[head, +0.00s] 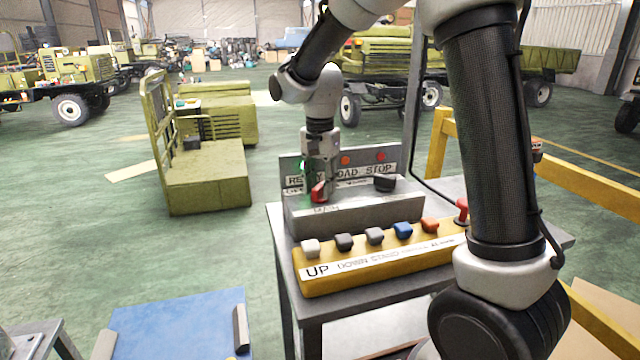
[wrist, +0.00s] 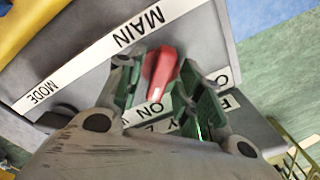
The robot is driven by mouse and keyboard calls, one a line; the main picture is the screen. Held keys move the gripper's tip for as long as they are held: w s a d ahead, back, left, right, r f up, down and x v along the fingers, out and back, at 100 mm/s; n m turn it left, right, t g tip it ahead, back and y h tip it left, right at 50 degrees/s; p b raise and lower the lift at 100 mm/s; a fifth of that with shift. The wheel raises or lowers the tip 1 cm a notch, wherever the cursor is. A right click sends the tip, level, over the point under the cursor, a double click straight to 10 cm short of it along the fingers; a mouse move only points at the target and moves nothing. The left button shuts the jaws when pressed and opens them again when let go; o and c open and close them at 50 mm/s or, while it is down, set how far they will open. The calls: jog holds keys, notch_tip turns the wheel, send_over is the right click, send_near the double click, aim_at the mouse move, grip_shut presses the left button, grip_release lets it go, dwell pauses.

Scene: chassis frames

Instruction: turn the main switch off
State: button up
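The main switch is a red handle (head: 318,192) on the left of the grey control box (head: 350,213). In the wrist view the red handle (wrist: 161,68) lies between the two fingers of my gripper (wrist: 168,85), with MAIN printed above it and ON below it. My gripper (head: 319,181) points down over the handle in the head view. Its fingers stand apart on both sides of the handle, with the left finger very near it. I cannot tell whether either finger touches it. The handle's base is partly hidden by the fingers.
A black mode knob (head: 384,183) sits on the box's right side. A panel with indicator lights (head: 345,160) rises behind. A yellow button box (head: 380,262) with several coloured buttons and a red mushroom button (head: 462,210) stands in front. A yellow rail (head: 590,190) is at the right.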

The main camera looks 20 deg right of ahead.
grip_shut()
jog(key=shift+n, duration=0.4)
jog(key=n, duration=0.5)
jog(key=shift+n, duration=0.4)
jog(key=n, duration=0.5)
jog(key=shift+n, duration=0.3)
jog(key=n, duration=0.5)
jog(key=shift+n, duration=0.3)
jog(key=shift+o, duration=0.9)
grip_release()
